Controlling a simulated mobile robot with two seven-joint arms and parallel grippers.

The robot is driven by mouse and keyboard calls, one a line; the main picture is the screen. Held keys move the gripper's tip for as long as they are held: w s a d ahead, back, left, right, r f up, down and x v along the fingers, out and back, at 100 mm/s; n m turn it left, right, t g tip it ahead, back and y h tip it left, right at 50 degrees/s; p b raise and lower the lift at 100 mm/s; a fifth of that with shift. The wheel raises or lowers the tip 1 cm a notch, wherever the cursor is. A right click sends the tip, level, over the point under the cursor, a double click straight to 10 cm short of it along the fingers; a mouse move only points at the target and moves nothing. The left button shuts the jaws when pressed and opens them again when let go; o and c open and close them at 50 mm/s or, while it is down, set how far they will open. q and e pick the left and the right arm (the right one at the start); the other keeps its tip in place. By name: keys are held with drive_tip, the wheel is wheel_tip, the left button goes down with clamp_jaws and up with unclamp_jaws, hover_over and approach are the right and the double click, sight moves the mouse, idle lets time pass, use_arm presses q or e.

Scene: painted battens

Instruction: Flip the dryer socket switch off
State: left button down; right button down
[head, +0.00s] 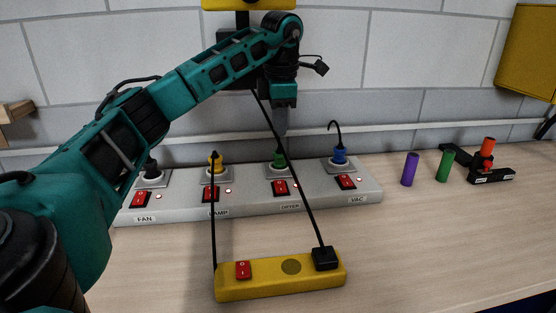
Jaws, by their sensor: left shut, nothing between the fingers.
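A grey socket strip (245,209) lies along the wall with sockets labelled FAN, LAMP, DRYER and VAC. The dryer switch (281,188) is a red rocker below the green plug (279,159). A small reddish light (296,186) shows beside it. Which way the rocker is tipped is too small to tell. My left gripper (281,132) points down, shut and empty, above the green plug and behind the switch in the picture. I cannot tell whether its tip touches the plug. My right gripper is out of view.
A yellow block (290,288) with a red switch and black plug lies in front; its dark cables cross before the strip. Yellow (215,164) and blue (340,154) plugs flank the green one. Purple (410,169) and green (446,165) cylinders stand right. The right-front table is clear.

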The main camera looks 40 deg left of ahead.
sight(278, 183)
use_arm(q)
drive_tip(key=f, duration=0.4)
drive_tip(key=a+f, duration=0.1)
drive_tip(key=f, duration=0.3)
drive_tip(key=w+f, duration=0.1)
drive_tip(key=f, duration=0.4)
drive_tip(key=shift+a+b, duration=0.15)
drive_tip(key=shift+b, duration=0.2)
drive_tip(key=shift+f, duration=0.3)
drive_tip(key=shift+a+f, duration=0.1)
drive_tip(key=shift+f, duration=0.15)
